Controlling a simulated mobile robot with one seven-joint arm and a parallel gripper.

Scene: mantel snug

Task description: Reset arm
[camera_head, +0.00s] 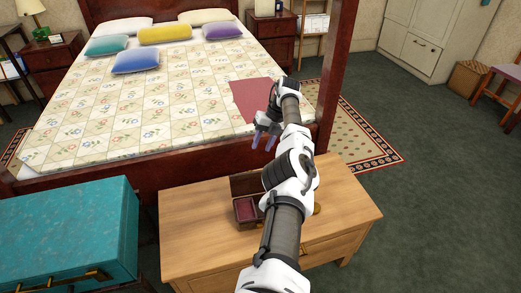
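My gripper (263,140) shows at the far end of my outstretched arm, over the foot end of the bed (130,95). Its two purple-tipped fingers point down and stand slightly apart, with nothing seen between them. Below and behind my arm is a light wooden dresser (200,240). A small dark box (248,207) with a reddish inside sits open on the dresser top, partly hidden by my arm.
A teal chest (70,225) stands at the front left, beside the dresser. A dark wooden bedpost (335,70) rises close to the right of my arm. A red cloth (252,97) lies on the bed. Green carpet (440,200) is clear at the right.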

